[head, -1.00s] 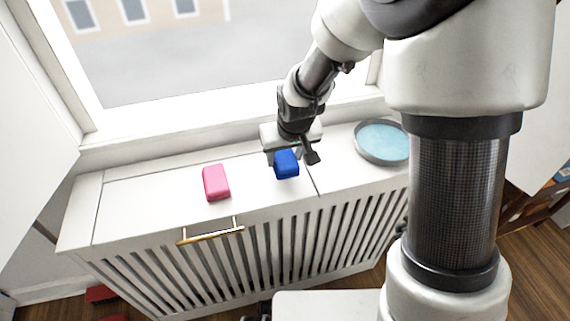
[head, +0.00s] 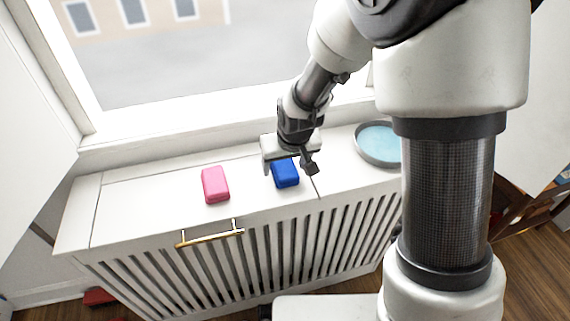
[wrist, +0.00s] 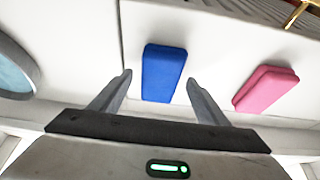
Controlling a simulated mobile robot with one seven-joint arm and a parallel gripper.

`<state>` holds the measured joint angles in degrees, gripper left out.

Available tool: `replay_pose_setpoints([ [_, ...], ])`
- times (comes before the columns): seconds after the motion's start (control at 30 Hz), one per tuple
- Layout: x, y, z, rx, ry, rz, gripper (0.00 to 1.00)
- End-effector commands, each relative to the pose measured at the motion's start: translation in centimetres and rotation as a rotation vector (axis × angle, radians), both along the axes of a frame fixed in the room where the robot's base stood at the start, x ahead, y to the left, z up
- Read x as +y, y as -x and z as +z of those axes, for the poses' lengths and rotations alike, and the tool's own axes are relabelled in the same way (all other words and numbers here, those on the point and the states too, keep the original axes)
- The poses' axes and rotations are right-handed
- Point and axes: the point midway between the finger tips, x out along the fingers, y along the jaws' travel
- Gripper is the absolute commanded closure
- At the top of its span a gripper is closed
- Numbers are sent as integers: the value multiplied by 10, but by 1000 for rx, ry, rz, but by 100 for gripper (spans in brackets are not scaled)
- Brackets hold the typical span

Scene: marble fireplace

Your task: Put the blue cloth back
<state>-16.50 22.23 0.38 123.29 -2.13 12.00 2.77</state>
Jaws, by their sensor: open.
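The blue cloth (head: 286,174), a folded block shape, lies on the white radiator cover (head: 140,205), right of a similar pink cloth (head: 215,185). My gripper (head: 289,166) is open just above the blue cloth, pointing down at it. In the wrist view, the blue cloth (wrist: 163,73) lies between and beyond the two fingertips of my gripper (wrist: 158,82), with a gap showing on each side. The pink cloth (wrist: 266,90) is outside the fingers, to the right. My gripper hides the back edge of the blue cloth in the head view.
A round dish with a pale blue inside (head: 381,144) stands on the cover to the right. A brass handle (head: 209,233) is on the front edge. The window (head: 230,50) rises behind. The cover left of the pink cloth is clear.

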Motion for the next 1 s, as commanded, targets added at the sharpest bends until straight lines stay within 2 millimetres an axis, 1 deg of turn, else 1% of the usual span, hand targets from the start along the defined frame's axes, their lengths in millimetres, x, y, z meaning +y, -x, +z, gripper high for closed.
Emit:
replay_pose_setpoints([
  [0.17,-2,7,26,-4,-1,0,31],
  [0.4,-8,26,75,-6,-2,0,31],
  [0.5,-10,34,91,-4,-1,0,31],
  [0.6,-11,39,103,-3,-1,0,31],
  [0.77,-15,45,116,-4,-1,-4,31],
  [0.87,-29,54,137,-16,-2,-28,31],
  [0.97,-55,74,171,-39,-3,-73,31],
  [1.0,-67,87,186,-47,-4,-96,31],
])
